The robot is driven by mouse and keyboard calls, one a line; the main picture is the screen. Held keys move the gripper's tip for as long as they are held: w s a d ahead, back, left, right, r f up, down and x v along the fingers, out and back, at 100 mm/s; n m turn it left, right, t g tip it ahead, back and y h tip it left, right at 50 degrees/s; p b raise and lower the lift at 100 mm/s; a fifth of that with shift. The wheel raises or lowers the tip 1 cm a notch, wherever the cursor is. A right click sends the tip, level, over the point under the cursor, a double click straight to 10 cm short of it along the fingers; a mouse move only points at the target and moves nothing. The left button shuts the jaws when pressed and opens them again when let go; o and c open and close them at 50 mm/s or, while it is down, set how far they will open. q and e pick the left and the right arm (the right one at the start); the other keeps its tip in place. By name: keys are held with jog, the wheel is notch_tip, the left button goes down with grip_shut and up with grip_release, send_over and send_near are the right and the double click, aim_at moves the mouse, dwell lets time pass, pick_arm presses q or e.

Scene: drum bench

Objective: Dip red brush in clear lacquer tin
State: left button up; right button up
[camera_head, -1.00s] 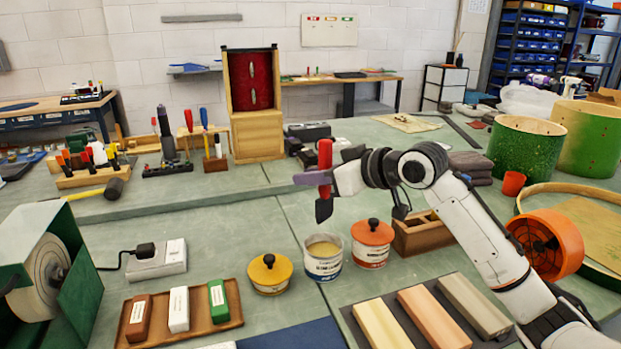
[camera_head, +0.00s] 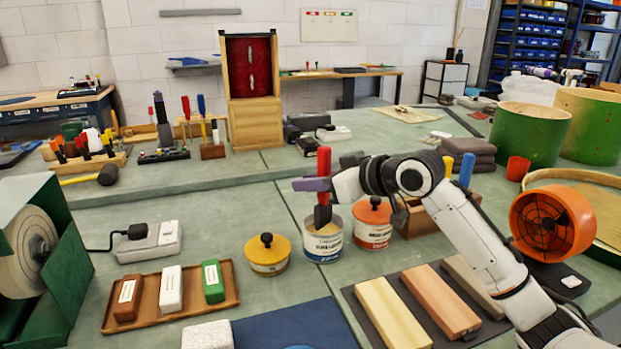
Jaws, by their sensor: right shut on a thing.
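The red brush (camera_head: 324,161) is upright in my right gripper (camera_head: 318,184), which is shut on its handle. The brush's dark lower end overlaps the mouth of an open tin (camera_head: 323,246) with a white and blue label, full of pale yellowish liquid. The label is too small to read surely; it looks like the lacquer tin. The brush end appears at or just inside the rim; I cannot tell whether it touches the liquid. My left gripper is out of view.
A yellow-lidded tin (camera_head: 267,254) stands left of the open tin, and a red-lidded tin (camera_head: 372,222) close on its right. A wooden box (camera_head: 424,222) is behind my right arm. A tray (camera_head: 150,321) of small blocks lies front left. Wooden bars (camera_head: 436,300) lie front right.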

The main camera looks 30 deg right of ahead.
pick_arm(q)
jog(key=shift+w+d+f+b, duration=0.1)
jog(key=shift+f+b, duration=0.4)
jog(key=shift+b, duration=0.1)
pick_arm(e)
jog(key=shift+f, duration=1.9)
